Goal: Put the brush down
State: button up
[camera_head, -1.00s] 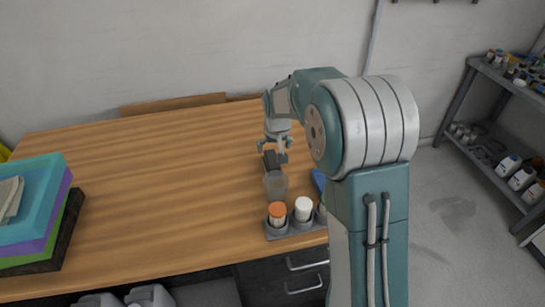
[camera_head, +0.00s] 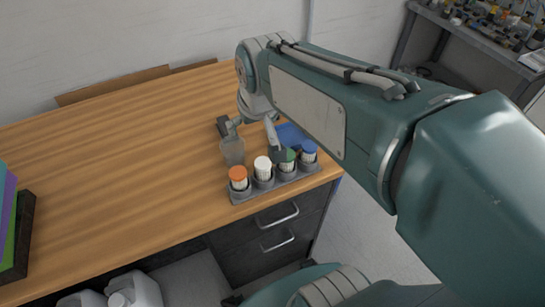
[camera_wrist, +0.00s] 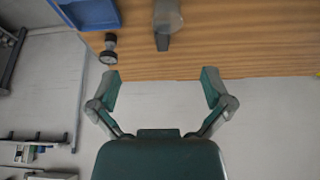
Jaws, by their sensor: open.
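My gripper (camera_head: 252,130) is over the table, its two fingers spread. In the wrist view my gripper (camera_wrist: 160,88) is open with nothing between its fingertips. A small dark object with a pale band (camera_wrist: 110,46) lies on the wood beside the blue tray, apart from the fingers; it may be the brush, but I cannot tell for sure. In the head view it is hidden behind my gripper. A clear container (camera_head: 232,151) stands left of my gripper, with a dark piece (camera_head: 223,126) behind it. Both also show at the top of the wrist view (camera_wrist: 163,41).
A grey rack (camera_head: 278,187) of bottles with orange, white, green and blue caps stands at the table's front right. The blue tray (camera_head: 293,134) lies behind it. The wooden table (camera_head: 120,165) is clear to the left, with stacked coloured items (camera_head: 8,225) at its edge.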

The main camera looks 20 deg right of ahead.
jog(key=s+f, duration=0.1)
jog(key=s, duration=0.9)
jog(key=shift+s+t, duration=0.4)
